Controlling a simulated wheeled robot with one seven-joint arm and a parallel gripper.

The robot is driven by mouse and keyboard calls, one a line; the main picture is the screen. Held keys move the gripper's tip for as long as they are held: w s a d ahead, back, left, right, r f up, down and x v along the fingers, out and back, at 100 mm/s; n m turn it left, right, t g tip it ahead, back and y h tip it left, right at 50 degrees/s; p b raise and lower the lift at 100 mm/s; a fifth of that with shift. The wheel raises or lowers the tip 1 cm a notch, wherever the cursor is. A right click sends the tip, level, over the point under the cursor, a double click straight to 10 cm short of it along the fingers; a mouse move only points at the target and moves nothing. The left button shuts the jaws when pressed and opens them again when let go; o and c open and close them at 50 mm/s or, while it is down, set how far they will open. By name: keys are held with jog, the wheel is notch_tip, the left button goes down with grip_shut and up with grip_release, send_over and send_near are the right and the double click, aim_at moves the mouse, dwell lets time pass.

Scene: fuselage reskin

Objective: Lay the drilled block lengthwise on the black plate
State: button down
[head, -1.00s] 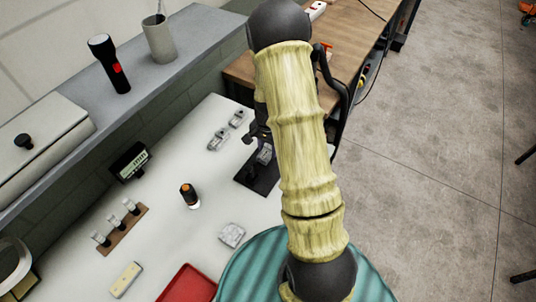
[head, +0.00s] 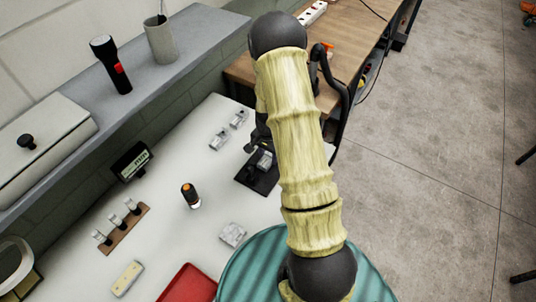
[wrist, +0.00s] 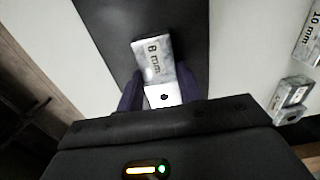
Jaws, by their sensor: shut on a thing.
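The drilled block (wrist: 158,68) is a grey metal block marked "8 mm", with a dark hole in its near bright face. My gripper (wrist: 148,88) is shut on it, with a dark finger on each side. The block lies along the length of the black plate (wrist: 195,20) in the wrist view, over its surface; I cannot tell whether it touches. In the head view the block (head: 265,160) shows small beside my arm, over the black plate (head: 247,183). My arm hides part of the plate and most of the gripper there.
A block marked "10 mm" (wrist: 308,38) and another metal block (wrist: 290,98) lie right of the plate in the wrist view. On the white table stand an orange-topped bottle (head: 190,196), a clear block (head: 232,234), a vial rack (head: 125,229) and a red tray (head: 188,285).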

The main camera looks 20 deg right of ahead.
aim_at(268, 157)
jog(key=c, duration=0.9)
grip_release()
notch_tip(268, 157, up, 12)
jog(key=shift+r+b, duration=0.1)
jog(key=shift+b, duration=0.6)
jog(key=s+a+r+n+t, duration=0.1)
jog(key=s+a+r+n, duration=0.2)
jog(key=s, duration=0.1)
jog(key=s+a+r+n, duration=0.3)
jog(key=s+n, duration=0.1)
jog(key=s, duration=0.1)
jog(key=s+a+r+n+t, duration=0.1)
jog(key=s+a+r+n, duration=0.2)
jog(key=s+a+n, duration=0.1)
jog(key=shift+s+t, duration=0.3)
jog(key=shift+s, duration=0.4)
